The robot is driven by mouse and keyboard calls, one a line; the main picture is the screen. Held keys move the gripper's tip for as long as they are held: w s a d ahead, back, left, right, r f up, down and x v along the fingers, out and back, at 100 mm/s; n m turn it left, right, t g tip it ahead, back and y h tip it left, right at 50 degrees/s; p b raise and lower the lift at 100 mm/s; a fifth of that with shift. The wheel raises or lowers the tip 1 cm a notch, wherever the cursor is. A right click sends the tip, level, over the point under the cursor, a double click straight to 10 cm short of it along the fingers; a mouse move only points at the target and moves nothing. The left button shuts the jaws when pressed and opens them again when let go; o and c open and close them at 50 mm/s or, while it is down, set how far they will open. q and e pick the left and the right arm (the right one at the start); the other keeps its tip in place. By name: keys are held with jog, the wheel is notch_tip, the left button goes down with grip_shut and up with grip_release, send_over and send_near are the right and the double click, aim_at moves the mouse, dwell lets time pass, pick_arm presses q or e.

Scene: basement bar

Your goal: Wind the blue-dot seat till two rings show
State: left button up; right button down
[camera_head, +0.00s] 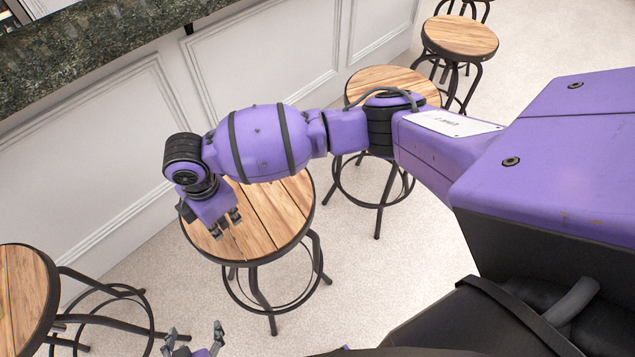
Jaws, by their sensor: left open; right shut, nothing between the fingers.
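Several stools have round wooden seats with dark rims. The nearest whole stool seat (275,215) is in the middle, on dark metal legs with a foot ring. I see no blue dot on any seat, and no rings on a screw post show beneath them. My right gripper (226,224) is shut and empty over the left part of the middle seat; whether it touches the wood I cannot tell. My arm hides the seat's far edge. My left gripper (194,340) is open and empty, low at the bottom edge, below and left of that stool.
Another stool seat (18,300) is cut off at the left edge. A stool (375,78) stands behind my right arm, and another (460,36) is further back. A white panelled bar (90,150) with a green stone top (90,45) runs along the left. Pale floor (420,270) lies open right of the middle stool.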

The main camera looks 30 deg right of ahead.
jog(key=shift+f, duration=1.35)
